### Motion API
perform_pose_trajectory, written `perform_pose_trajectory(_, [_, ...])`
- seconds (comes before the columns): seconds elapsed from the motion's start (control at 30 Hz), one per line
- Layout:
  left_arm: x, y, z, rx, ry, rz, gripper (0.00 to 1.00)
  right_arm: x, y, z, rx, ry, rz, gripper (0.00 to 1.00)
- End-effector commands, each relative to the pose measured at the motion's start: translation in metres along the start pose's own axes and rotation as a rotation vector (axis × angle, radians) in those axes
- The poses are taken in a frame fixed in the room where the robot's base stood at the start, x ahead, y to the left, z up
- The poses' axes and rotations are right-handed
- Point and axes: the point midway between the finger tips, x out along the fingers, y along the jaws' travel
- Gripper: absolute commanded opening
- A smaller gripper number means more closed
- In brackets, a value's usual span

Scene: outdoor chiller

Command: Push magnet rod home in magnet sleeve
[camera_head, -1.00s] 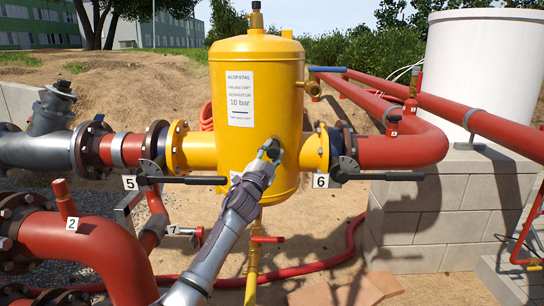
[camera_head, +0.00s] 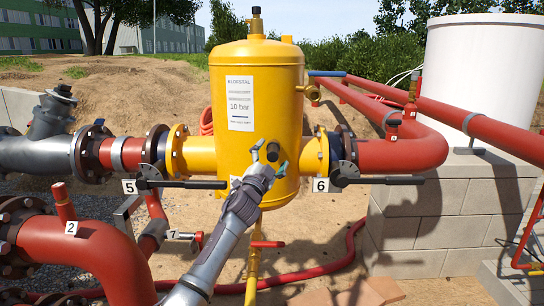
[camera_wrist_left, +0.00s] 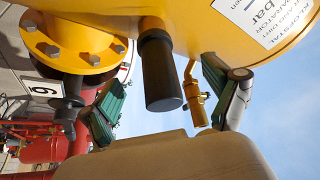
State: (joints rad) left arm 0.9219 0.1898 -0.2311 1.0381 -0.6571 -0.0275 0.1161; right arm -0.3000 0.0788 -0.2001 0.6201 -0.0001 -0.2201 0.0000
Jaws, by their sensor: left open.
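The magnet rod's black cylindrical handle (camera_head: 273,150) sticks out from the lower front of the yellow vessel (camera_head: 258,80). In the left wrist view the handle (camera_wrist_left: 161,75) points toward my wrist, its end face free. Where it meets the vessel there is a dark collar, perhaps the magnet sleeve (camera_wrist_left: 152,26); I cannot tell how deep the rod sits. My left gripper (camera_head: 268,158) is open just in front of the handle. In the left wrist view its green-padded fingers (camera_wrist_left: 162,98) are spread either side of the handle, apart from it. My right gripper is out of view.
Black valve levers stick out beside tags 5 (camera_head: 130,186) and 6 (camera_head: 320,185). Red pipes (camera_head: 400,152) run right, past a block wall (camera_head: 440,222). A brass valve (camera_wrist_left: 194,100) hangs close beside the handle. A red hose (camera_head: 320,268) lies on the ground.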

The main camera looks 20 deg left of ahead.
Motion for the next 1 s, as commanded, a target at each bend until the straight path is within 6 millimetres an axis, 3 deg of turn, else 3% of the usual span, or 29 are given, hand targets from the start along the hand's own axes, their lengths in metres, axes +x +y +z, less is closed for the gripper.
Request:
perform_pose_trajectory(0.23, [-0.004,-0.001,-0.001,0.000,0.000,0.000,0.89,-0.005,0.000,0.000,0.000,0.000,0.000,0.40])
perform_pose_trajectory(0.7, [-0.059,-0.001,-0.001,0.000,0.000,0.000,0.89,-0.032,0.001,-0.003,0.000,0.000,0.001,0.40])
perform_pose_trajectory(1.0, [-0.070,-0.001,-0.001,-0.001,0.001,-0.001,0.89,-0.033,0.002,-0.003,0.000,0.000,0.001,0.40])
